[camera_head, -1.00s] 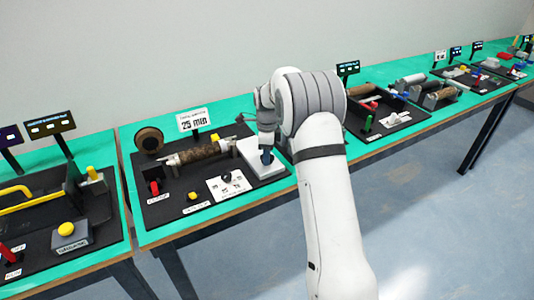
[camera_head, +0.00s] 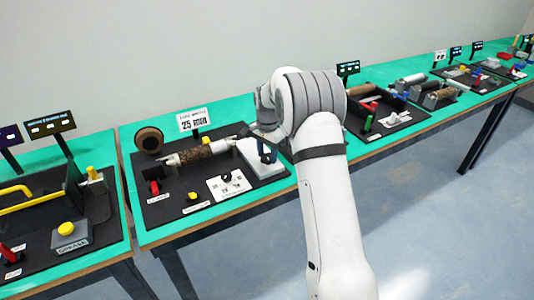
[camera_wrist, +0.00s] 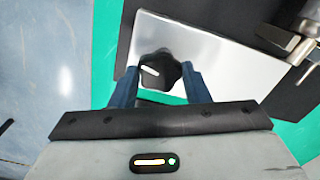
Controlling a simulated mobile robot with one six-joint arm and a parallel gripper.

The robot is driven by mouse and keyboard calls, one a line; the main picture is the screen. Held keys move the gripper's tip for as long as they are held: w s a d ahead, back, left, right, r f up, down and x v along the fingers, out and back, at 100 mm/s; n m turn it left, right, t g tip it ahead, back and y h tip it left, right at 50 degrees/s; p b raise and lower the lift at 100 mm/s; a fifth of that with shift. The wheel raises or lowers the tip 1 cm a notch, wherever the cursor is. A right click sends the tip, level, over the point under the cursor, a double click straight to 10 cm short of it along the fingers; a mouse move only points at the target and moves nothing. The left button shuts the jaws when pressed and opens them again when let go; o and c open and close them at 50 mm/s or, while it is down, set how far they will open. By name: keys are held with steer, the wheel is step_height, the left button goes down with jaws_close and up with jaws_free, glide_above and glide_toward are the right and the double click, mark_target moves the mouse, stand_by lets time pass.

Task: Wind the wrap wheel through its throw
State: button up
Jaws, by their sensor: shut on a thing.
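A dark lobed knob (camera_wrist: 161,71) with a white mark stands on a pale plate (camera_wrist: 225,65) in the wrist view; it looks like the wrap wheel. My gripper (camera_wrist: 160,76) has its two blue fingers shut on the knob from both sides. In the head view, my gripper (camera_head: 268,155) is over the white block (camera_head: 262,170) at the right of the station. My wrist and fingers hide most of the knob there. A roller (camera_head: 200,153) with a mottled brown wrap and a pale left end lies to the left of the block.
Other stations stand on both sides along the green bench.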

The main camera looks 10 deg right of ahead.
steer(key=n, duration=0.5)
steer(key=shift+d+r, duration=0.1)
steer(key=n, duration=0.5)
steer(key=shift+w, duration=0.1)
steer(key=n, duration=0.4)
steer(key=shift+n, duration=0.3)
steer(key=n, duration=0.4)
steer(key=shift+n, duration=0.3)
steer(key=n, duration=0.9)
steer(key=shift+n, duration=0.4)
steer(key=n, duration=0.9)
steer(key=shift+n, duration=0.3)
